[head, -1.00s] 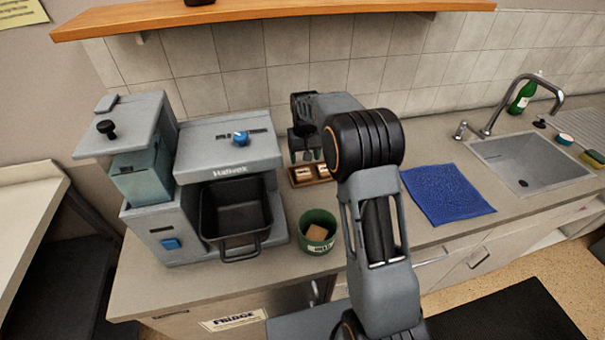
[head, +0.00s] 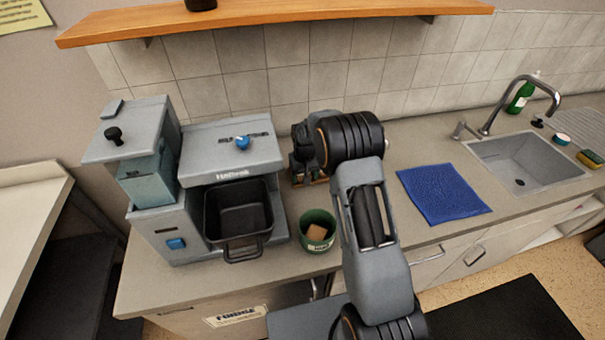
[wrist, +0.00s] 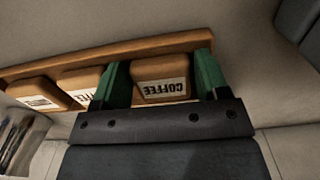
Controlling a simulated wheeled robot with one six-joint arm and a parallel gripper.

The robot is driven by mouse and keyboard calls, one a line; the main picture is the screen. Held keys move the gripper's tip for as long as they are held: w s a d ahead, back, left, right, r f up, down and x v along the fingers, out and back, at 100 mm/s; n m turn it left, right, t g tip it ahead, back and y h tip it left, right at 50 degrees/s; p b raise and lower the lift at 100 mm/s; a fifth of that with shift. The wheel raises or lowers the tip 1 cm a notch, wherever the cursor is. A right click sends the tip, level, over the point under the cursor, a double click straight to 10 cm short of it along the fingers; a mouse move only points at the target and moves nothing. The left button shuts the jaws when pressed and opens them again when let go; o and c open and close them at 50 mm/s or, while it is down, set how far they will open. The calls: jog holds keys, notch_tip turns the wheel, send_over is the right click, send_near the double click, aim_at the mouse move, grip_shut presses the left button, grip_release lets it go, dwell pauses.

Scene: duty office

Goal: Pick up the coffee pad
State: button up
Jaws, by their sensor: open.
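The coffee pad (wrist: 160,72) is a brown block with a white label reading COFFEE, upside down in the wrist view. It sits at the right end of a wooden tray (wrist: 60,69). My gripper (wrist: 161,60) is open, with one green finger on each side of this pad; I cannot tell whether they touch it. Two similar brown pads with white labels, one (wrist: 80,83) and another (wrist: 38,94), lie to its left in the tray. In the head view my arm hides most of the tray and the coffee pad.
A grey coffee machine (head: 230,150) with a black basket stands left of the tray. A green bin (head: 317,243) holding a brown block is in front. A blue cloth (head: 444,194) and a sink (head: 525,160) are to the right. A wooden shelf (head: 280,20) hangs above.

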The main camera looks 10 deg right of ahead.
jog(key=shift+c, duration=0.3)
jog(key=c, duration=0.5)
jog(key=shift+r, duration=0.1)
